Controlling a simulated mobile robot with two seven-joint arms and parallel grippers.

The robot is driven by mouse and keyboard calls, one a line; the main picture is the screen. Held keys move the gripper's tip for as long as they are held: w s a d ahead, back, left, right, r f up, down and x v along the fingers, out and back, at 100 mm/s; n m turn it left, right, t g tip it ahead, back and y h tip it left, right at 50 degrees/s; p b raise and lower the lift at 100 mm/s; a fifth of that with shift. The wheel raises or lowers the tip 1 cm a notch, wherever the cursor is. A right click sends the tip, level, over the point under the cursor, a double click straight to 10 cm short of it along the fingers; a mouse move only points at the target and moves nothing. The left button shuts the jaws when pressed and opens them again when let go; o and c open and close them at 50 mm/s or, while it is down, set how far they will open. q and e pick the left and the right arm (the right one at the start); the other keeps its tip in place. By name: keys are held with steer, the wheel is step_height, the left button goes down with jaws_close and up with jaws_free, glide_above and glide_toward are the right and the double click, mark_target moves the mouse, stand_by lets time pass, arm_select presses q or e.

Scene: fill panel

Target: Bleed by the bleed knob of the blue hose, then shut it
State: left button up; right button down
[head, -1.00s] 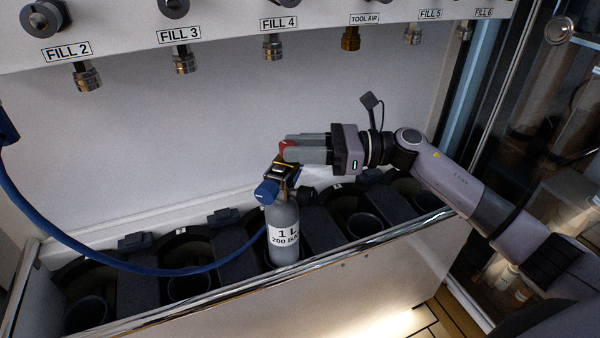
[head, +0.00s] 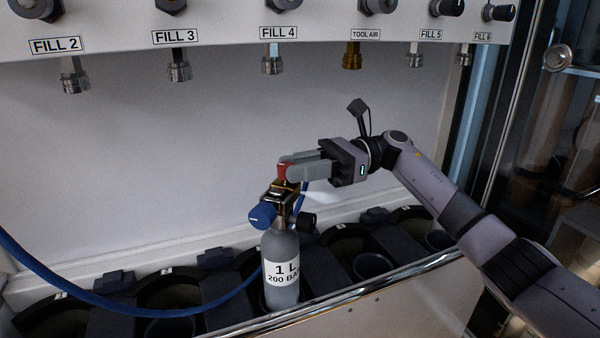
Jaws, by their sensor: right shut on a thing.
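A grey bottle (head: 281,248) marked "1 L 200 BAR" stands upright in the filling trough. A brassy fitting (head: 279,193) sits on its valve, with a red knob (head: 284,172) on top, which I take for the bleed knob. A blue handwheel (head: 262,215) is on the valve's left and a black knob (head: 306,222) on its right. The blue hose (head: 120,302) sags in from the left, passes behind the bottle and rises to the fitting. My right gripper (head: 288,170) comes from the right and is shut on the red knob, partly hiding it. My left gripper is out of view.
The fill panel (head: 215,35) hangs above with labelled outlets, FILL 2 to FILL 6 and TOOL AIR. The trough's metal front rail (head: 400,277) runs before the bottle. Empty black wells (head: 372,266) lie either side. A glass door stands at right.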

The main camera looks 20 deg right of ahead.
steer(key=c, duration=0.9)
jaws_free()
steer(key=shift+o, duration=0.2)
steer(key=d+p, duration=0.1)
steer(key=d, duration=0.6)
steer(key=shift+w, duration=0.1)
